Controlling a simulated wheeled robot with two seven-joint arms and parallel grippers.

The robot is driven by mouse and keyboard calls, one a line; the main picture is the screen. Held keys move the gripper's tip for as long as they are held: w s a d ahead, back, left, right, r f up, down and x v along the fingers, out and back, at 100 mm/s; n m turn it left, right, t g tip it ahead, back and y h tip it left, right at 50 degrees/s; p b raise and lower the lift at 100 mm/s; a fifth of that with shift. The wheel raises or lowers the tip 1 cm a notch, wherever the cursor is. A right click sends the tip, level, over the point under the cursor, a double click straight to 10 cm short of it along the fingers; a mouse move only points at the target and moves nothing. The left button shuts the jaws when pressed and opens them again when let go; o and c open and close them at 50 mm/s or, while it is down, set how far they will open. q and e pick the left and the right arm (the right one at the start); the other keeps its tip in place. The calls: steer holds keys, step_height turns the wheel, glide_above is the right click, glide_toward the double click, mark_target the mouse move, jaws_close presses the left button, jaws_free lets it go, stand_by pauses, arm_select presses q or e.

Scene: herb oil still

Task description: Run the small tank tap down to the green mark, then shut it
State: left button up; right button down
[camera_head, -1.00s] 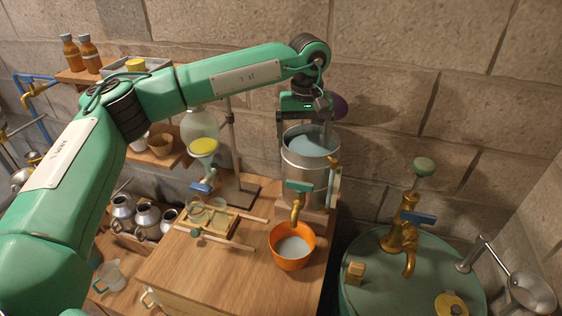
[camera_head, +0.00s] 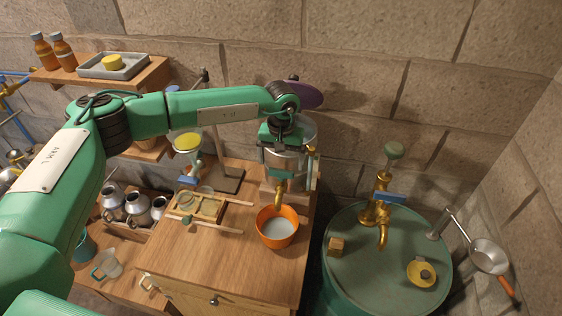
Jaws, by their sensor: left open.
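The small metal tank (camera_head: 289,161) stands on the wooden bench, its upper part largely covered by my left gripper. Its brass tap (camera_head: 279,196), with a green handle (camera_head: 280,175), points down at the front. An orange bowl (camera_head: 277,239) below the spout holds pale liquid. A pale upright strip, possibly the level gauge (camera_head: 313,169), is on the tank's right side; I cannot make out a green mark or the level. My left gripper (camera_head: 285,160) is open and empty, pointing down over the front of the tank, just above the tap handle. My right gripper is out of view.
A green drum (camera_head: 345,285) with a brass tap (camera_head: 381,215) stands to the right. A wooden frame (camera_head: 205,207) lies left of the bowl. Metal jugs (camera_head: 137,206) stand further left. The bench front is clear.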

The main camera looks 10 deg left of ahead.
mark_target(281, 170)
arm_select(q)
steer(key=shift+f+p, duration=0.5)
steer(key=shift+f, duration=1.35)
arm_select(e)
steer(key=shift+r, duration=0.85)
arm_select(q)
steer(key=c, duration=1)
steer(key=shift+f+n+b, duration=0.15)
steer(key=shift+n+b, duration=0.15)
steer(key=shift+b, duration=0.3)
steer(key=n+b, duration=0.4)
steer(key=b, duration=0.3)
steer(key=shift+f+n, duration=0.1)
steer(key=shift+n, duration=0.2)
steer(key=shift+r+n+b, duration=0.2)
steer(key=shift+n+b, duration=0.8)
steer(key=shift+b, duration=0.35)
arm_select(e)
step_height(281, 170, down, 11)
arm_select(q)
steer(key=o, duration=1)
